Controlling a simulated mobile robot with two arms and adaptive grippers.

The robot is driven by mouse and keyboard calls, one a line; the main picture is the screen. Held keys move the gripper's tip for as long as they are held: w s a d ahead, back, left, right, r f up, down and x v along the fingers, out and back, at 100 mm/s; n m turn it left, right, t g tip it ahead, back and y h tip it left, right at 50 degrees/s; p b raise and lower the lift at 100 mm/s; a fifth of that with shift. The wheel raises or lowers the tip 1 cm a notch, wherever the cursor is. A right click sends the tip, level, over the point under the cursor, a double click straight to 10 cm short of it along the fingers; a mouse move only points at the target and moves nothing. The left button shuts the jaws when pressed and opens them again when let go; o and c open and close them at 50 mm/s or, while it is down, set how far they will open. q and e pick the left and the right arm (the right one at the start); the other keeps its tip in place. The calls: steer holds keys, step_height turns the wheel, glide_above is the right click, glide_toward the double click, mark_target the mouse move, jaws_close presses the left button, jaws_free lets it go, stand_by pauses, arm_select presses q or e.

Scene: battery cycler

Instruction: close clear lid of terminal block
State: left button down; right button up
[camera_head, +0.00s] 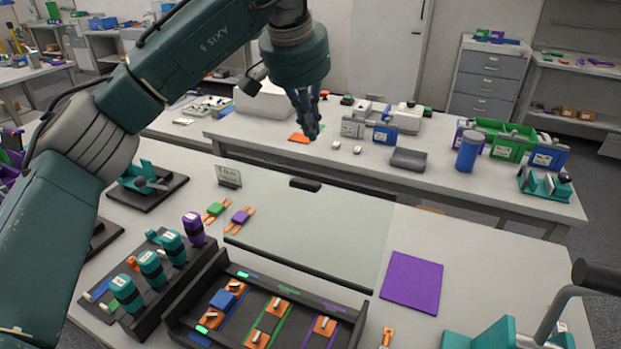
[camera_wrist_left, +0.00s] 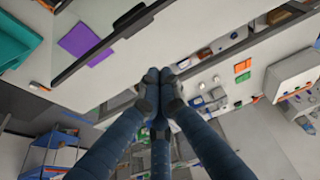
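The clear lid (camera_head: 320,230) is a large see-through panel with a dark lower edge and a black handle (camera_head: 305,184) on its top edge. It stands open, raised behind the terminal block (camera_head: 345,318), a dark tray with coloured strips and orange contacts. The lid's dark edge and handle (camera_wrist_left: 132,22) also show in the left wrist view. My left gripper (camera_head: 312,130) hangs beyond the lid, above its handle in the head view. Its fingertips (camera_wrist_left: 160,77) meet with nothing between them. My right gripper is not in view.
A dark rack with teal and purple cylinders (camera_head: 150,268) stands left of the block. A purple mat (camera_head: 412,282) lies to the right, near a teal device (camera_head: 490,335) with a lever. The back table (camera_head: 470,195) holds bins and small parts.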

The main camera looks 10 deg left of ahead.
arm_select(q)
steer(key=a+p+x, duration=0.1)
steer(key=p+x, duration=0.2)
steer(key=x, duration=0.8)
steer(key=s, duration=0.2)
steer(key=s+r+p, duration=0.1)
steer(key=s, duration=0.1)
steer(key=shift+s+r, duration=0.15)
steer(key=shift+r, duration=0.05)
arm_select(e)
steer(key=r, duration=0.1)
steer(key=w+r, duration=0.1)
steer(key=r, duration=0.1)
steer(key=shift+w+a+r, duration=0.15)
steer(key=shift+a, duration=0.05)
